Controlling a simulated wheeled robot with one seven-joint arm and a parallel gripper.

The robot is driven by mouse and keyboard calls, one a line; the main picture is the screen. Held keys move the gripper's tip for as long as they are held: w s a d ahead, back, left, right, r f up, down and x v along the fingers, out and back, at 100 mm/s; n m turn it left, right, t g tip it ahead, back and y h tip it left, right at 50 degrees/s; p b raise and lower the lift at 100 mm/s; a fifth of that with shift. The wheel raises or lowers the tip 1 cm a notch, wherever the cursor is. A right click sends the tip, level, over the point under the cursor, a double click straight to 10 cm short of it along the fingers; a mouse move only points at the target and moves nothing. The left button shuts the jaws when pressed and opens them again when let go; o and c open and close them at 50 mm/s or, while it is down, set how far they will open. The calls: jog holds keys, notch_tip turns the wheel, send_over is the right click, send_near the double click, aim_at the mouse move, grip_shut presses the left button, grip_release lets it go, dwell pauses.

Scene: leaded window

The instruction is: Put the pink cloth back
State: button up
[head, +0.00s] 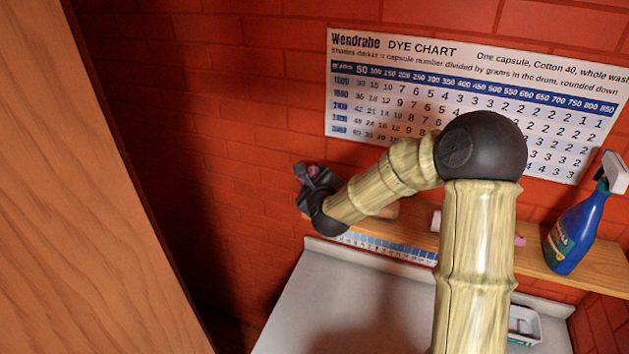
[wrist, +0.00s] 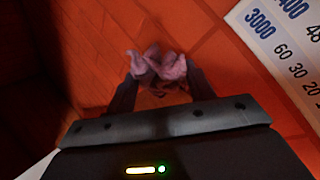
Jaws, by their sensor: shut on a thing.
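My gripper (head: 305,176) is at the left end of the wooden shelf, in front of the red brick wall. It is shut on the pink cloth (wrist: 160,67), which is bunched up between the two fingers in the wrist view. The gripper also shows in the wrist view (wrist: 156,85), with brick wall beyond the cloth. The cloth is dim and its lower part is hidden by the gripper.
A wooden shelf (head: 588,272) runs along the wall, partly behind my arm. A blue spray bottle (head: 573,233) stands at its right. Below is a pale worktop (head: 335,300) with a white tray (head: 525,325). A dye chart (head: 365,90) hangs above. A wooden panel (head: 95,200) stands at left.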

jog(key=shift+f+b, duration=0.25)
jog(key=shift+b, duration=0.05)
jog(key=o, duration=0.9)
jog(key=shift+r, duration=0.15)
jog(key=shift+r+p, duration=0.55)
jog(key=shift+p, duration=0.35)
jog(key=b+v, duration=0.4)
jog(key=v, duration=0.8)
jog(key=shift+f, duration=0.15)
